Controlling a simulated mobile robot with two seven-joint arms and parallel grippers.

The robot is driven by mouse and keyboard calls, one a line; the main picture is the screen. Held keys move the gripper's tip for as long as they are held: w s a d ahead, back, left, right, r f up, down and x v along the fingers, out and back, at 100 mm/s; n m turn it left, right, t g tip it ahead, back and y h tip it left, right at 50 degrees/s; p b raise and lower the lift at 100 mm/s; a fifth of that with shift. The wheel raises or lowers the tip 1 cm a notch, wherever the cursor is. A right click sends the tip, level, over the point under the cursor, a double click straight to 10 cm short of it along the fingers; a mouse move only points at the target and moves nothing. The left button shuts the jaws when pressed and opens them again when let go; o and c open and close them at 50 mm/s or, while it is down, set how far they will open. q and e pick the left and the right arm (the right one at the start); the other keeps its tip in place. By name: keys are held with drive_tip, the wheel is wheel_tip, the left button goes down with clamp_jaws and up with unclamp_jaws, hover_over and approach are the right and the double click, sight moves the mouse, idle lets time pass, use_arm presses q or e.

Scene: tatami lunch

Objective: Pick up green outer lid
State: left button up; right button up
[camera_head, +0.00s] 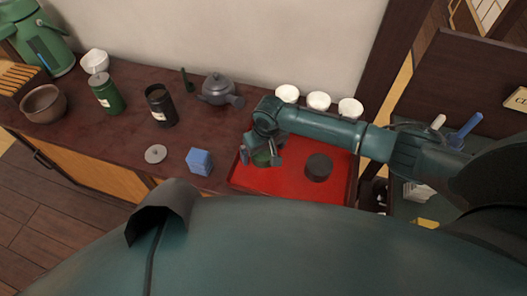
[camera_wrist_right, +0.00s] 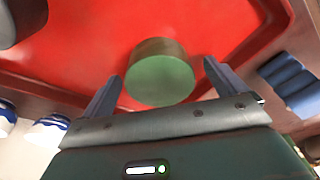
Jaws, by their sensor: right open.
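The green outer lid (camera_wrist_right: 160,80) is a short round green cap on the red tray. In the head view the green lid (camera_head: 262,159) shows in part beneath my right gripper (camera_head: 262,154). In the wrist view my right gripper (camera_wrist_right: 162,72) is open, with one finger toward each side of the lid and gaps between. A green canister (camera_head: 107,95) stands at the left of the counter. My left gripper is not in view.
A black round lid (camera_head: 318,167) sits right of the green lid on the red tray (camera_head: 290,189). A blue block (camera_head: 199,161) and a grey disc (camera_head: 155,154) lie left of the tray. White cups (camera_head: 318,101) stand behind it. A black canister (camera_head: 161,106) and teapot (camera_head: 218,90) stand farther left.

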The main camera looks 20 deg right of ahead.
drive_tip(key=shift+c, duration=0.3)
drive_tip(key=c, duration=0.9)
